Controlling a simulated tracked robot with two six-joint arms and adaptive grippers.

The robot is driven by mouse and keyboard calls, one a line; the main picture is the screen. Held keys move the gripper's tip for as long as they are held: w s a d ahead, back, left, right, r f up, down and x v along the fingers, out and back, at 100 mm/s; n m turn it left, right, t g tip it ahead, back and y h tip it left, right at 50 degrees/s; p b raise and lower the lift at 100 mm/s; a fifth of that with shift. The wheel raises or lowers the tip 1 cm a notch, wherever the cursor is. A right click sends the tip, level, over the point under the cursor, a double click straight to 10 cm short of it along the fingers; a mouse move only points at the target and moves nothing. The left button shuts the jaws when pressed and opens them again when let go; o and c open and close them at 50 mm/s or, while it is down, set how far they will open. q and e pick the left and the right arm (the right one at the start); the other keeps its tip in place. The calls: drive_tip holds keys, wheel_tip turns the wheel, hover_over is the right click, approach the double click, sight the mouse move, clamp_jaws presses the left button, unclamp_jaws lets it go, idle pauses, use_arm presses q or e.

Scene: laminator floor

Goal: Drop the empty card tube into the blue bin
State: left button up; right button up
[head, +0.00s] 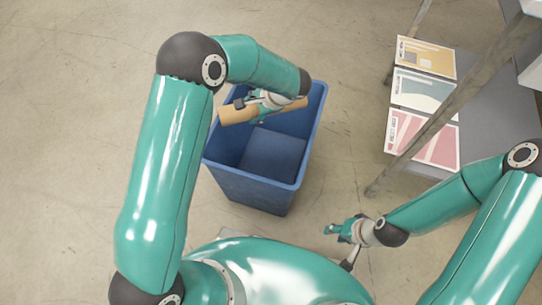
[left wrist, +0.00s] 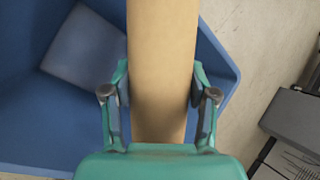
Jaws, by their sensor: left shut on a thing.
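The tan card tube (head: 238,114) is held crosswise over the opening of the blue bin (head: 248,189) in the head view. My left gripper (head: 262,103) is shut on the tube near its middle, above the far part of the bin. In the left wrist view the tube (left wrist: 162,60) runs between both fingers (left wrist: 160,98), with the blue bin (left wrist: 40,130) below it. The visible bin floor looks empty. My right gripper (head: 336,229) is apart from the bin, low at its right; its finger opening is too small to tell.
A grey shelf or table (head: 480,100) at the right carries printed sheets (head: 424,97), with a slanted metal leg (head: 440,115) in front. Concrete floor (head: 90,60) is clear at the left and between bin and shelf. A dark grey object (left wrist: 295,125) shows at right in the wrist view.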

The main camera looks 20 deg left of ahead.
use_arm(q)
wheel_tip(320, 180, down, 6)
drive_tip(key=b, duration=0.2)
drive_tip(key=shift+r+b, duration=0.1)
drive_tip(key=shift+b, duration=0.3)
drive_tip(key=o, duration=0.9)
drive_tip(key=shift+o, duration=0.2)
drive_tip(key=shift+r, duration=0.1)
drive_tip(key=v, duration=1.1)
drive_tip(key=shift+d+r, duration=0.25)
drive_tip(key=shift+r, duration=0.05)
drive_tip(key=shift+s, duration=0.1)
